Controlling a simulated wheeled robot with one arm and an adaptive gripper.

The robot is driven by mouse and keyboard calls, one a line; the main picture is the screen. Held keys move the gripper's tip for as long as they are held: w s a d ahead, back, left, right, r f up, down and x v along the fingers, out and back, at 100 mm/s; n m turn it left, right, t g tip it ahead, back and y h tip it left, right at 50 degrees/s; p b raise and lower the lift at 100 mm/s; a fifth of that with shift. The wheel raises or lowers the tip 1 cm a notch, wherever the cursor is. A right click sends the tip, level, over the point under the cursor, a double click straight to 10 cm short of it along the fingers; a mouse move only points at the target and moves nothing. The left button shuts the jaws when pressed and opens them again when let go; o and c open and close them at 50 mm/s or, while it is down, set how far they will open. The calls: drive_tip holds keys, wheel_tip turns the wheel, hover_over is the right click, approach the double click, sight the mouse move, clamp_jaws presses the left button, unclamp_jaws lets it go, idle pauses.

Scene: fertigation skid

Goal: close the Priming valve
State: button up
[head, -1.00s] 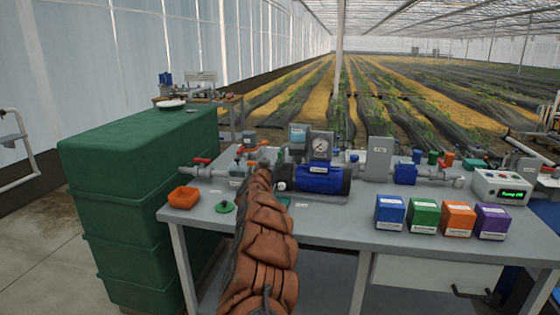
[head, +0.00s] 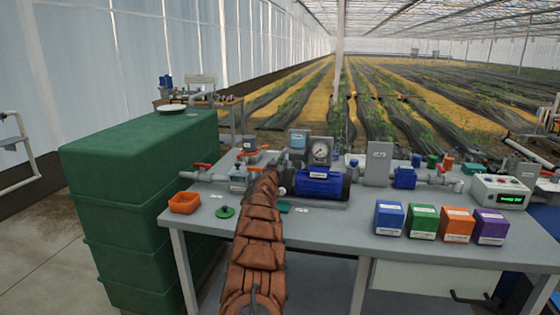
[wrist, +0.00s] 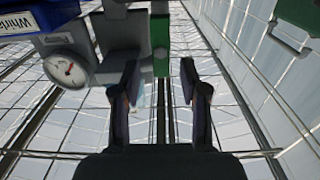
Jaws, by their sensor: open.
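A red-handled valve (head: 202,166) sits on the grey pipe at the left end of the bench. An orange-red lever (head: 246,153) shows farther back, left of my arm's far end. I cannot read labels that would tell which is the Priming valve. My arm, in a brown sleeve, reaches over the bench toward the pipework left of the blue pump (head: 320,182). My gripper is hard to make out in the head view. In the wrist view my gripper (wrist: 160,88) is open, with nothing between its fingers. A green part (wrist: 160,38) and grey blocks lie beyond the fingertips.
A round gauge (head: 320,152) stands behind the pump; a gauge also shows in the wrist view (wrist: 66,68). Several coloured boxes, including a blue one (head: 389,218), stand at right.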

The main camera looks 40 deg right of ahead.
sight(280, 162)
drive_tip(key=shift+w+d, duration=0.2)
drive_tip(key=shift+d, duration=0.05)
drive_tip(key=shift+p+x, duration=0.95)
drive_tip(key=shift+w+d+f, duration=0.15)
drive_tip(key=shift+w+d, duration=0.05)
clamp_jaws()
